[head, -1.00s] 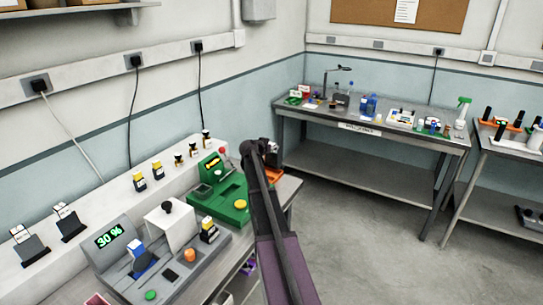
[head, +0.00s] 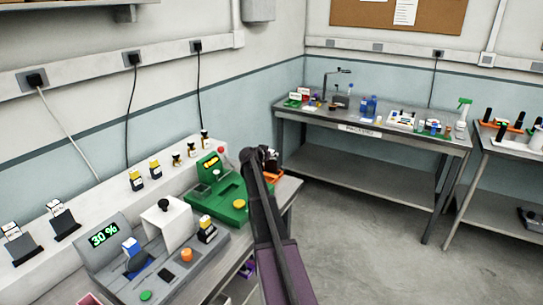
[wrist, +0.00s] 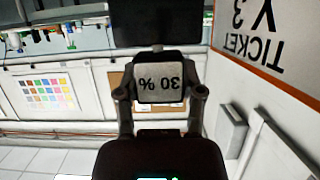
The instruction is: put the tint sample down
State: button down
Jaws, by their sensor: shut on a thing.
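In the wrist view, my gripper (wrist: 160,93) is shut on the tint sample. The sample's pale label (wrist: 159,84) reads "30 %" upside down between the two fingers, with dark parts above and below it. In the head view, my gripper (head: 266,158) is at the end of my arm, near the right end of the left bench, beside the green device (head: 228,196). The held sample cannot be made out there. What lies directly below the sample is hidden.
A grey console (head: 170,262) with a "30 %" display (head: 104,235) stands on the left bench. Small bottles and dark holders line the white ledge behind. An orange tray (head: 272,175) is close to my gripper. The packing table (head: 380,135) stands across open floor.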

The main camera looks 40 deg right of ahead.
jog(key=shift+f, duration=0.15)
jog(key=shift+c, duration=1.1)
grip_release()
jog(key=shift+r, duration=0.2)
jog(key=p+v, duration=0.4)
jog(key=v, duration=0.8)
